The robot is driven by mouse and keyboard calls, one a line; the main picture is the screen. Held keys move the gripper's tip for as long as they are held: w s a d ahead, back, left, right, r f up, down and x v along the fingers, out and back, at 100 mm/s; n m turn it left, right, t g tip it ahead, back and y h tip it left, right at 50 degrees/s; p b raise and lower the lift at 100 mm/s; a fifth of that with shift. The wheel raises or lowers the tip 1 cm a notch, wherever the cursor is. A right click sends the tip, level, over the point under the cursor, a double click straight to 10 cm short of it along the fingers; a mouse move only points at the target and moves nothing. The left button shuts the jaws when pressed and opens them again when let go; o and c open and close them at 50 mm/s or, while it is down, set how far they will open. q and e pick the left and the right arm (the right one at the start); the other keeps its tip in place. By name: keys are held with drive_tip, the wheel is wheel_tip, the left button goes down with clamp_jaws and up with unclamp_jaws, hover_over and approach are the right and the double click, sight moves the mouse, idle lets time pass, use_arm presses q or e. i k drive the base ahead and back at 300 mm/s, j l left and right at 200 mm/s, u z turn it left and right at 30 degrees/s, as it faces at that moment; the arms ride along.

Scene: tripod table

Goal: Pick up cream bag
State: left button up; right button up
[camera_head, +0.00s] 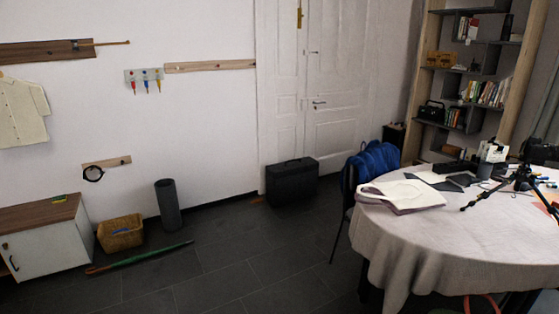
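A cream bag (402,195) lies flat near the left edge of the round table (400,245), which is covered with a pale cloth. One end of the bag reaches the table's rim, beside a chair with a blue garment. Neither of my grippers shows in the head view, so I cannot see whether they are open or shut.
A chair with a blue jacket (370,165) stands at the table's left. A black tripod (520,178) and small items crowd the table's back and right. A black case (291,182), wicker basket (121,234) and green pole (140,258) are on the floor. The middle floor is clear.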

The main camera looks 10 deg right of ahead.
sight(403, 194)
drive_tip(key=i+l+z, duration=0.1)
drive_tip(key=i+z, duration=0.2)
drive_tip(key=i, duration=0.35)
drive_tip(key=i+z, duration=0.25)
drive_tip(key=i, duration=0.4)
drive_tip(key=i+l, duration=0.35)
drive_tip(key=i+l+z, duration=0.1)
drive_tip(key=i+l, duration=0.25)
drive_tip(key=i, duration=0.2)
